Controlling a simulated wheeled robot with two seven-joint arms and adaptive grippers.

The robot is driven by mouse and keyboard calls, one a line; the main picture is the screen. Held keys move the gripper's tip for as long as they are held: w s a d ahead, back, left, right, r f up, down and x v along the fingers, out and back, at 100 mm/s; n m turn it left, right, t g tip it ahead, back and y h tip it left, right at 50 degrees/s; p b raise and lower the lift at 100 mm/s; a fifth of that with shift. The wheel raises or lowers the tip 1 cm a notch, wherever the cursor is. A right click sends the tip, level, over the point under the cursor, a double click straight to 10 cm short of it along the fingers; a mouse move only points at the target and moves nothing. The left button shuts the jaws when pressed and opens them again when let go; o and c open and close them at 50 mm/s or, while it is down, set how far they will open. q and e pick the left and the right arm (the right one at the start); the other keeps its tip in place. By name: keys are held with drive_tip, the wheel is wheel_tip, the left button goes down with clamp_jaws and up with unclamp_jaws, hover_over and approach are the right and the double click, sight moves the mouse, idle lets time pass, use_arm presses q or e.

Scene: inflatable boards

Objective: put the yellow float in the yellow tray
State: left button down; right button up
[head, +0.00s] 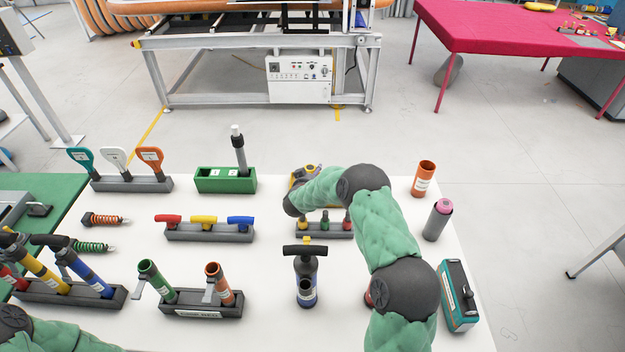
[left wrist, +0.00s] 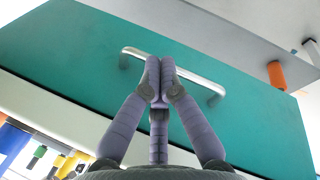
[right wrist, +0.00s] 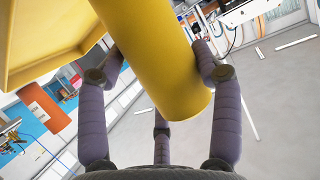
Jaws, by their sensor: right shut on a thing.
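The yellow float (right wrist: 180,85) is a smooth yellow cylinder in the right wrist view, slanting across the top middle. My right gripper (right wrist: 158,58) is shut on it, with a finger on either side. The yellow tray (right wrist: 40,35) shows at the upper left, close beside the float; I cannot tell whether they touch. In the head view my right arm mostly hides this spot, and only a small yellow patch (head: 296,181) shows past it. My left gripper (left wrist: 159,70) has its fingertips together, in front of a metal handle on a green surface, holding nothing visible.
The white table (head: 270,265) carries a green block (head: 225,180), a rack with red, yellow and blue handles (head: 210,234), a black-handled pump (head: 306,280), an orange tube (head: 424,180), a pink-topped cylinder (head: 437,220) and a teal box (head: 458,295). Open floor lies beyond its far edge.

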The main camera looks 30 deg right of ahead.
drive_tip(key=shift+f, duration=0.55)
drive_tip(key=shift+f, duration=0.1)
drive_tip(key=o, duration=1.2)
drive_tip(key=shift+o, duration=0.2)
drive_tip(key=shift+r, duration=0.2)
drive_tip(key=p+v, duration=0.1)
drive_tip(key=v, duration=1.1)
drive_tip(key=shift+f+p, duration=0.15)
drive_tip(key=shift+p, duration=0.25)
